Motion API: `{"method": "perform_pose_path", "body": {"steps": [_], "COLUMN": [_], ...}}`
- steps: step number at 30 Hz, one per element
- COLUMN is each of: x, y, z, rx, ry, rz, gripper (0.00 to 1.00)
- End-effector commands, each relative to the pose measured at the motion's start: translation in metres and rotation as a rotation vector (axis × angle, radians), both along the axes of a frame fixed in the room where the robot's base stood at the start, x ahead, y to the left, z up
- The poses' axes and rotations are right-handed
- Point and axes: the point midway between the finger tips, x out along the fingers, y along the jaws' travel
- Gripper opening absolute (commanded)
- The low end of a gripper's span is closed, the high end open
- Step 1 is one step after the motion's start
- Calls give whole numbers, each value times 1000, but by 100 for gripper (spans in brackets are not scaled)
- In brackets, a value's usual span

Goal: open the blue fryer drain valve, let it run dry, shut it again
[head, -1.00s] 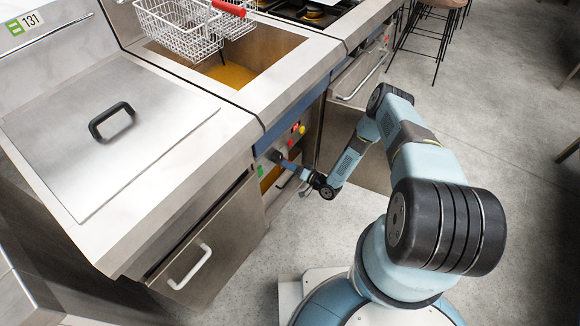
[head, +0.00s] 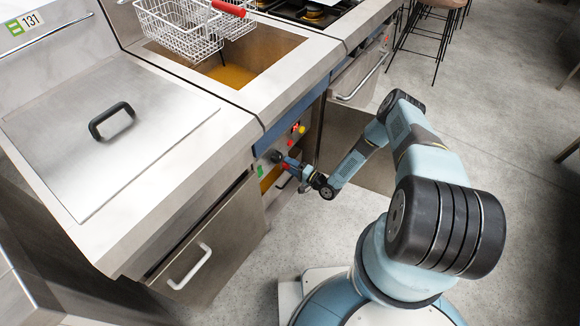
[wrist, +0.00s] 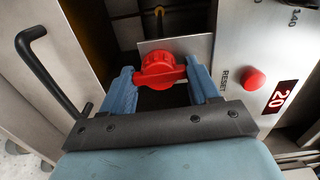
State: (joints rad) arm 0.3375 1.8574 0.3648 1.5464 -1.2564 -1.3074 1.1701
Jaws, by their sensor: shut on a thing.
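The fryer with the blue front strip (head: 291,107) has an open vat of yellow-brown oil (head: 232,76). In the wrist view its drain valve has a round red hub and a red lever (wrist: 158,69) in front of a pale plate. The lever lies roughly crosswise in the picture. My gripper (wrist: 161,78) has its two blue fingers on either side of the red handle, shut on it. In the head view my gripper (head: 289,164) is low at the fryer's front, with red showing at its fingers. The valve outlet and any flow are hidden.
Wire baskets (head: 190,27) hang over the vat. Beside the valve are a red reset button (wrist: 253,80) and a red display reading 20 (wrist: 283,97). A cabinet door with a pale handle (head: 190,267) stands left of my gripper.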

Motion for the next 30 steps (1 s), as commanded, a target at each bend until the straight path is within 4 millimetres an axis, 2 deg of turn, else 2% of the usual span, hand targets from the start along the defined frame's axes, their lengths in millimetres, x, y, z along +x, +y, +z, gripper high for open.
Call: {"method": "perform_pose_path", "body": {"steps": [1,12,13,18,21,30], "x": [3,4,4,3,2,-1], "y": [-5,-6,-6,-4,-3,-4], "z": [-3,-3,-3,-2,-1,-1], "rx": [-7,-7,-7,-4,-3,0], "ry": [3,5,5,4,5,5], "rz": [-8,-10,-10,-7,-5,-3], "gripper": [30,30,63,79,86,86]}}
